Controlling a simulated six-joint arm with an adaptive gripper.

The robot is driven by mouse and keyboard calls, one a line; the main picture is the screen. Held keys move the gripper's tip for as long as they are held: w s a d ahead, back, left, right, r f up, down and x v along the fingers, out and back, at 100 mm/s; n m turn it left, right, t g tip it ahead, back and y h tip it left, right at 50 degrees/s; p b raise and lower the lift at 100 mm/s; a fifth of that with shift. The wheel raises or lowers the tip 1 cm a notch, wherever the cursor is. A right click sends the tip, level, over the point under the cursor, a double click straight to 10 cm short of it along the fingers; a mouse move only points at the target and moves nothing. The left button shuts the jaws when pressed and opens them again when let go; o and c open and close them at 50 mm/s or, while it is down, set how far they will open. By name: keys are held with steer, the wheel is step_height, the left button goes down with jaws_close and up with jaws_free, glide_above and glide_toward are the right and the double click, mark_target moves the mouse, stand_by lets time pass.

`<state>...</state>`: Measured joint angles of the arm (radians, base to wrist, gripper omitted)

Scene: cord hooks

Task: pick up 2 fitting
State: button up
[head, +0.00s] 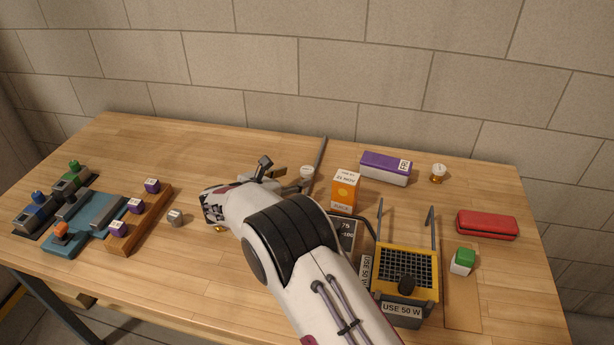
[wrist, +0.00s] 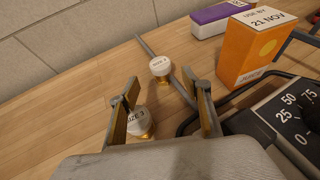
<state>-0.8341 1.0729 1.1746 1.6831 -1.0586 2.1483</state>
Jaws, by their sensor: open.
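My gripper (head: 281,174) is open and empty, low over the table. In the wrist view its two fingers (wrist: 160,77) stand apart. A white-topped brass fitting (wrist: 138,123) shows between them, beside the left finger; its label seems to read SIZE 3. Another fitting (head: 438,172) stands at the back right. A brass piece (head: 219,229) shows partly beside my arm.
An orange box (head: 345,191) and a purple-and-white box (head: 386,168) stand right of my gripper. The yellow basket device (head: 405,268) and its dial panel (wrist: 285,112) are close by. A grey rod (head: 319,158) lies behind. The back left table is clear.

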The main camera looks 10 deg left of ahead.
mark_target(303, 174)
steer(key=shift+x, duration=1.35)
steer(key=shift+x, duration=2.55)
steer(key=shift+d, duration=0.1)
steer(key=c, duration=1.3)
